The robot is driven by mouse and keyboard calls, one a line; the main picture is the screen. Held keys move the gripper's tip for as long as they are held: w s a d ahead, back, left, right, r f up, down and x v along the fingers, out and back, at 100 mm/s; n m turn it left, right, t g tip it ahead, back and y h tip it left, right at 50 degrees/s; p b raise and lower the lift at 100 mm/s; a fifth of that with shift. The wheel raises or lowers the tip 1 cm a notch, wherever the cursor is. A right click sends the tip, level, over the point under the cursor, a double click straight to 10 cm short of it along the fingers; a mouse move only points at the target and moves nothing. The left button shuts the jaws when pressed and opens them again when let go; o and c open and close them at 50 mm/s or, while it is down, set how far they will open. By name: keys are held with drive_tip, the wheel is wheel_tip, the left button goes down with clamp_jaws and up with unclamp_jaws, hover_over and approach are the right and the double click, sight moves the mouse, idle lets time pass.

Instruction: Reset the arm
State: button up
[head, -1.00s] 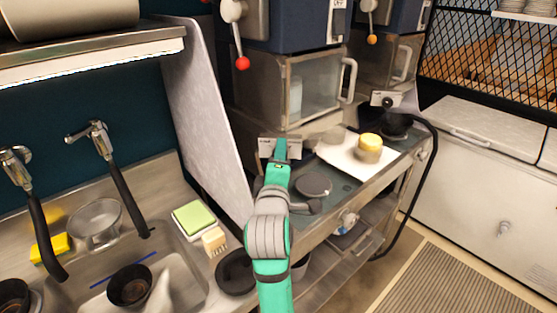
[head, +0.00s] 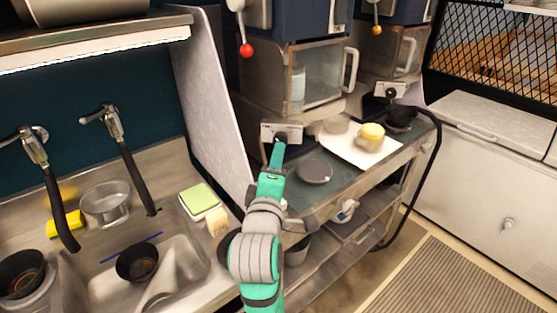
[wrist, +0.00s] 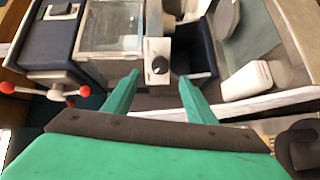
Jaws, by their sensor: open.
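My green arm reaches up the middle of the head view, and my gripper (head: 279,146) is at its far end, in front of the knob on the steel panel under the glass-fronted machine. In the wrist view my gripper (wrist: 157,88) shows two green fingers spread apart with nothing between them. The black knob (wrist: 160,65) lies beyond the fingertips, apart from them as far as I can tell.
The sink (head: 180,262) with two black-handled taps is at left. A grey divider panel (head: 212,105) stands close left of my arm. On the counter at right are a round dark lid (head: 314,171) and a yellow-topped container (head: 371,138) on a white sheet.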

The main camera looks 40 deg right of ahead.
drive_tip(key=shift+s+a, duration=0.25)
drive_tip(key=shift+a, duration=0.1)
drive_tip(key=shift+w+a, duration=0.1)
